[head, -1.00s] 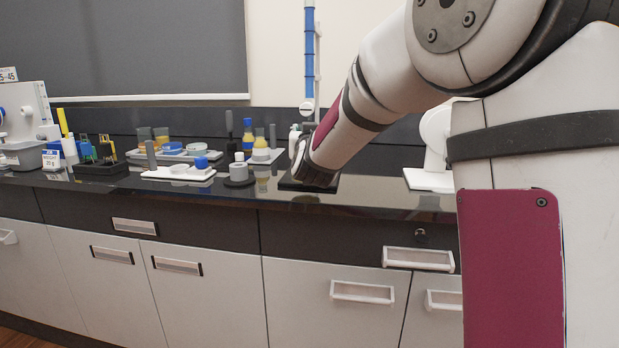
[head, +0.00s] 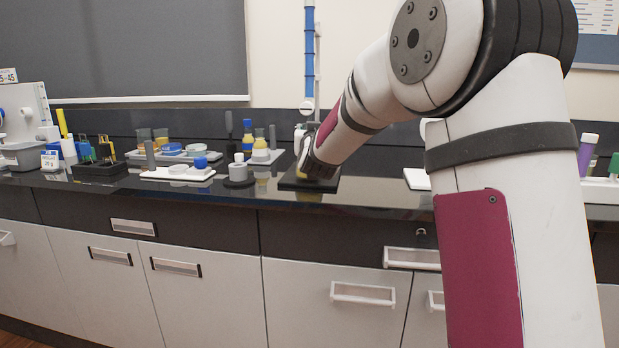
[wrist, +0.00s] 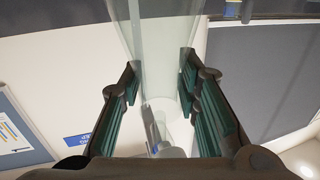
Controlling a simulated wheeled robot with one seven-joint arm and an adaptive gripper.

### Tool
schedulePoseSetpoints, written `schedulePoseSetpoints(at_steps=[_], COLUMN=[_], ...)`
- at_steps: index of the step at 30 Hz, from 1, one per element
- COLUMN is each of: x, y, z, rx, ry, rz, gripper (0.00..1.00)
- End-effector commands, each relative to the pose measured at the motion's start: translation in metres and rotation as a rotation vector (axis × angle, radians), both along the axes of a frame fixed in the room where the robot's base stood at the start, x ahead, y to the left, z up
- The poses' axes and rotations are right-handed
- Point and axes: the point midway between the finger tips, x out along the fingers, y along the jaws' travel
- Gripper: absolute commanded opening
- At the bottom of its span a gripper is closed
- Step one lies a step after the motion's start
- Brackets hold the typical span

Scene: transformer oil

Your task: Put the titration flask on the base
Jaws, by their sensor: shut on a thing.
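My gripper (wrist: 160,82) has its two dark, green-padded fingers on either side of a clear glass body (wrist: 165,50), which I take for the titration flask, and is shut on it. In the head view my wrist hides most of the gripper and flask. The base, a flat dark plate (head: 322,185), lies on the black counter under my wrist. A yellowish patch shows between wrist and plate. I cannot tell whether the flask touches the plate.
A blue-and-white burette (head: 309,50) rises upright behind my wrist. Left of the base stand a grey bottle on a dark round foot (head: 238,172), a white tray (head: 180,174) and a dark rack (head: 100,168). A purple tube (head: 587,155) stands far right.

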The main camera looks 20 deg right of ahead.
Motion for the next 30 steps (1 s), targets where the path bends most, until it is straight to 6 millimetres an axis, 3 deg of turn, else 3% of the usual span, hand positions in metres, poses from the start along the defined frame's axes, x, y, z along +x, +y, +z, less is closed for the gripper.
schedulePoseSetpoints(at_steps=[30], x=[0.0038], y=[-0.0024], z=[-0.0060], rx=[-0.001], ry=[-0.002], rz=[0.000], gripper=[0.00])
